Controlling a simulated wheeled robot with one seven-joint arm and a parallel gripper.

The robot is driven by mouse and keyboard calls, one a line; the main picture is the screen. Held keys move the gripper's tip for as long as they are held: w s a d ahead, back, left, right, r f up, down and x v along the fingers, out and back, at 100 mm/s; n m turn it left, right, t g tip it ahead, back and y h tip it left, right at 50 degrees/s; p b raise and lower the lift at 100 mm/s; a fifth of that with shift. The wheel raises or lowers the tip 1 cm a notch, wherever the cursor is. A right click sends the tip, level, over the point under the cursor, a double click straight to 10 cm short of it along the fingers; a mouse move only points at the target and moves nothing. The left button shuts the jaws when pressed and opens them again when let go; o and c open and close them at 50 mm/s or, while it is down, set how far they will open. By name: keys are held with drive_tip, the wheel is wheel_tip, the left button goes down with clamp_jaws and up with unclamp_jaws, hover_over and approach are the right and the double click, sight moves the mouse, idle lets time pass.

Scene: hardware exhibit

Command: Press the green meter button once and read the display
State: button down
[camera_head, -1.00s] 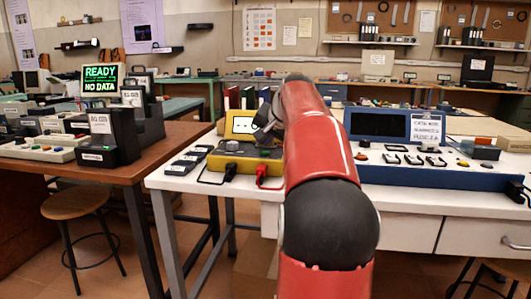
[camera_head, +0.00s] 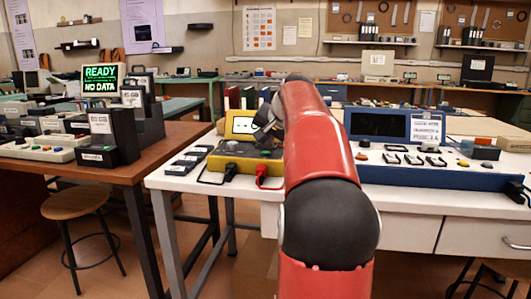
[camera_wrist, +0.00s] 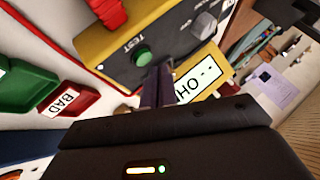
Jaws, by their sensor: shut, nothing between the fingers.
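The yellow meter (camera_head: 215,163) stands on the white bench, left of my arm. Its green button (camera_wrist: 142,56), marked TEST, is in the wrist view on the grey panel. The meter's display (camera_wrist: 202,76) appears rotated there, showing dashes and letters that look like "OH", partly hidden by my gripper. The display also shows dashes in the head view (camera_head: 243,125). My gripper (camera_wrist: 160,72) is shut and empty, with its fingertips close beside the green button in the picture. I cannot tell whether they touch it. A grey knob (camera_wrist: 204,26) is on the same panel.
A red plug (camera_wrist: 108,12) and lead are at the meter's front. A green tray (camera_wrist: 25,88) and a red "BAD" tray (camera_wrist: 70,100) lie nearby. A blue console (camera_head: 430,176) stands to the right. The left table holds a "READY NO DATA" screen (camera_head: 101,78).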

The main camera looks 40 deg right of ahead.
sight(267, 156)
drive_tip(key=shift+f, duration=0.1)
drive_tip(key=shift+f+b, duration=0.3)
drive_tip(key=shift+f, duration=0.05)
drive_tip(key=shift+f+b, duration=0.35)
drive_tip(key=shift+f, duration=0.15)
idle(0.6)
drive_tip(key=shift+r, duration=0.1)
drive_tip(key=shift+r+p, duration=0.8)
drive_tip(key=shift+p, duration=0.1)
wheel_tip(267, 156, up, 3)
drive_tip(key=p, duration=0.2)
drive_tip(key=shift+p, duration=0.4)
wheel_tip(267, 156, up, 2)
